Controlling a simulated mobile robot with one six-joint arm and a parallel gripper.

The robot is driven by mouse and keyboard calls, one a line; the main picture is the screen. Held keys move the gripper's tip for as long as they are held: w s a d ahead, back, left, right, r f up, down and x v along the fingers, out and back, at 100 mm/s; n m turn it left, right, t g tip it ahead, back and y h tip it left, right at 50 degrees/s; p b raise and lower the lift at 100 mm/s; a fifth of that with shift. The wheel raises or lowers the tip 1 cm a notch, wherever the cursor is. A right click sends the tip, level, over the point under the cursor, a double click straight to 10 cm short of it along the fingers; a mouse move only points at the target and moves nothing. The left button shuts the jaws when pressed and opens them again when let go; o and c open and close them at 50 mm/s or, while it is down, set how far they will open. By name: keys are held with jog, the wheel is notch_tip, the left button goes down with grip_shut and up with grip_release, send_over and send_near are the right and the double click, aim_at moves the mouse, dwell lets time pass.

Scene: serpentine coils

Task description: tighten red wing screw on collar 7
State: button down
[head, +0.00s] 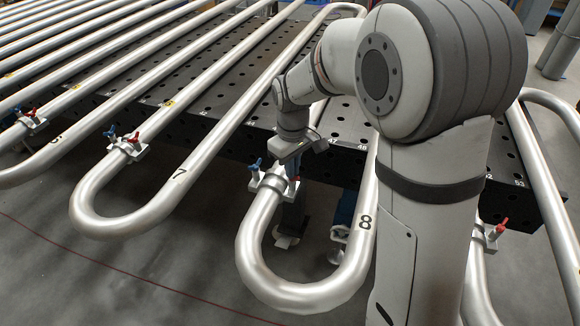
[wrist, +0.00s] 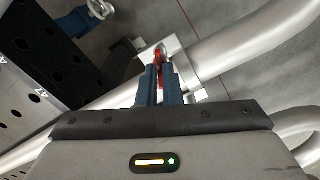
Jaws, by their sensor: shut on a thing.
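In the wrist view my gripper (wrist: 161,78) has its blue fingers shut on a red wing screw (wrist: 163,66). The screw stands on a bright metal collar (wrist: 180,65) around a silver pipe. In the head view my gripper (head: 292,168) points down at this collar (head: 272,182), with a blue wing screw (head: 254,166) on its left side. The red one is largely hidden by the fingers. This collar is on the left leg of the bend marked 8 (head: 360,245). Another collar (head: 128,149), with red and blue wing screws, is on the bend marked 7 (head: 150,208). No number shows on the collars themselves.
A black perforated table (head: 222,97) lies under the parallel pipes. A further collar with wing screws (head: 33,122) is at the far left, and one with a red screw (head: 490,235) is at the right. The grey floor (head: 130,285) in front is mostly clear.

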jog(key=m, duration=0.5)
jog(key=shift+w+r+m, duration=0.2)
jog(key=shift+w+m, duration=0.05)
jog(key=shift+m, duration=0.05)
jog(key=m, duration=0.5)
jog(key=shift+m, duration=0.3)
jog(key=c, duration=1.6)
grip_release()
jog(key=shift+s+f+b, duration=0.15)
jog(key=shift+b, duration=0.15)
notch_tip(320, 180, up, 8)
jog(key=shift+f, duration=0.1)
